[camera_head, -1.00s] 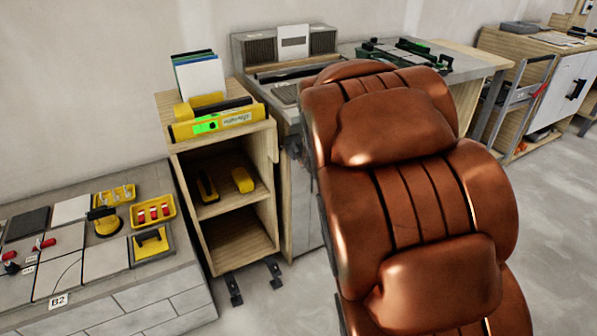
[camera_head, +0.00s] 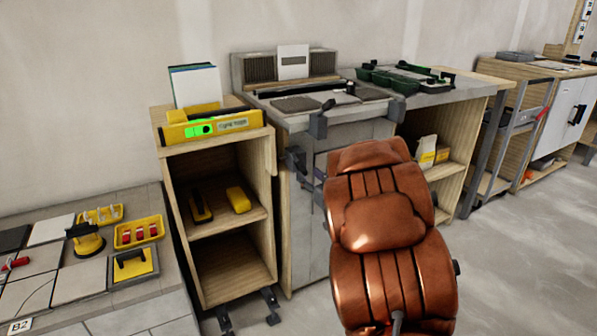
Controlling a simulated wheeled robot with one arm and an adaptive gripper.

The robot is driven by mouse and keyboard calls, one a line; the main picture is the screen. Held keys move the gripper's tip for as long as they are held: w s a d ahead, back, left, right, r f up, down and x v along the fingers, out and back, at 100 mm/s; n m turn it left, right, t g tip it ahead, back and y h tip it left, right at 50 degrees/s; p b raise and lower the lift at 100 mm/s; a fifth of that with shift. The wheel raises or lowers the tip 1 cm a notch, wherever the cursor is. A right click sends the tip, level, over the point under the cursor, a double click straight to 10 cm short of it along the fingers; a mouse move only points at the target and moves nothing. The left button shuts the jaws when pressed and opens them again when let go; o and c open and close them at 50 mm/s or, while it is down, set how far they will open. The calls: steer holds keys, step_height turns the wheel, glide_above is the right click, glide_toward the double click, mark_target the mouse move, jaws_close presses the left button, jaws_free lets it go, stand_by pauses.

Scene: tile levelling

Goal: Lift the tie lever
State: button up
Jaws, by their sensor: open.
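I cannot pick out the tie lever with certainty in this view. On the tiled worktop (camera_head: 140,328) at the lower left, a red-topped piece (camera_head: 16,264) stands on the tiles at the picture's left edge. My brown padded arm fills the lower middle and hides part of the bench front.
A wooden shelf unit (camera_head: 262,163) holds a yellow level (camera_head: 212,126). The middle bench (camera_head: 340,117) carries a vented machine (camera_head: 260,72) and green-black gear (camera_head: 405,77). A yellow suction cup (camera_head: 88,243) and yellow trays (camera_head: 139,232) lie on the tiles. Floor is clear at right.

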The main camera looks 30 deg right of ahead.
mark_target(299, 166)
steer(key=shift+w+d+b, duration=0.15)
steer(key=shift+w+b, duration=0.25)
steer(key=shift+w, duration=1.45)
steer(key=shift+w+d+b, duration=0.15)
steer(key=shift+w+b, duration=0.25)
steer(key=shift+w, duration=1.45)
jaws_close()
